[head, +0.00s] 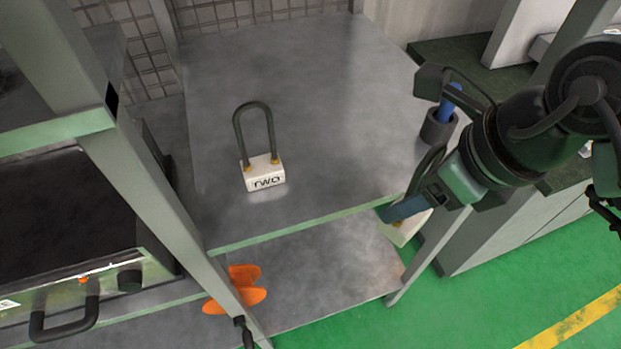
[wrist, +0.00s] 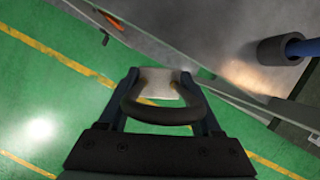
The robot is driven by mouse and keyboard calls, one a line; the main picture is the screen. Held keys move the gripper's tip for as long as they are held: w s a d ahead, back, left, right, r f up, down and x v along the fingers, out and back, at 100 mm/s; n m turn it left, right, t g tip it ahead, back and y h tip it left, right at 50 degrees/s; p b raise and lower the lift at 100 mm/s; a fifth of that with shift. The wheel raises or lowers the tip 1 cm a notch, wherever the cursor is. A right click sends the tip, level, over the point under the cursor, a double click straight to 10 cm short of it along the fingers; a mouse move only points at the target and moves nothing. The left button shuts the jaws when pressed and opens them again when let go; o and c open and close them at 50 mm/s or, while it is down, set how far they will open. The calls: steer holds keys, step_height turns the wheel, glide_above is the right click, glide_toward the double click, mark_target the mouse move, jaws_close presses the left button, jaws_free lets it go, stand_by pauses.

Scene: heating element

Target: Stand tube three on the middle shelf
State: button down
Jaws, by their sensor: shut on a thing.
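My gripper (head: 408,207) is shut on a tube, a dark U-shaped loop (wrist: 150,114) on a pale block (wrist: 160,83). Its block also shows in the head view (head: 408,229), just below my fingers, near the front right corner of the upper grey shelf (head: 340,160). No label can be read on it. In the wrist view the loop lies between the two fingers (wrist: 165,95), over green floor. Another tube (head: 264,171), its white block marked TWO, stands upright on the upper shelf. A lower shelf (head: 320,275) shows beneath; I cannot tell which shelf is the middle one.
A dark cup (head: 437,127) with a blue rod stands at the upper shelf's right edge, near my arm. An orange object (head: 240,290) sits at the lower left. Shelf posts (head: 165,215) frame the rack.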

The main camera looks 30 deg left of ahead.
steer(key=m+b, duration=0.1)
steer(key=d+m+t+b, duration=0.1)
steer(key=m, duration=0.1)
steer(key=m+h+b, duration=0.1)
steer(key=shift+s+d+r+m, duration=0.3)
steer(key=shift+d, duration=0.05)
steer(key=shift+w+a+r+t, duration=0.1)
steer(key=shift+w+a+t, duration=0.1)
steer(key=shift+t, duration=0.1)
steer(key=w+a, duration=0.4)
steer(key=w+a+p, duration=0.1)
steer(key=w+a, duration=0.3)
steer(key=w+a+p, duration=0.1)
steer(key=w+a, duration=0.3)
steer(key=shift+w+a+f, duration=0.1)
steer(key=shift+a+f, duration=0.1)
steer(key=shift+f, duration=0.05)
step_height(320, 180, down, 3)
steer(key=shift+f, duration=0.1)
steer(key=shift+c, duration=0.3)
jaws_free()
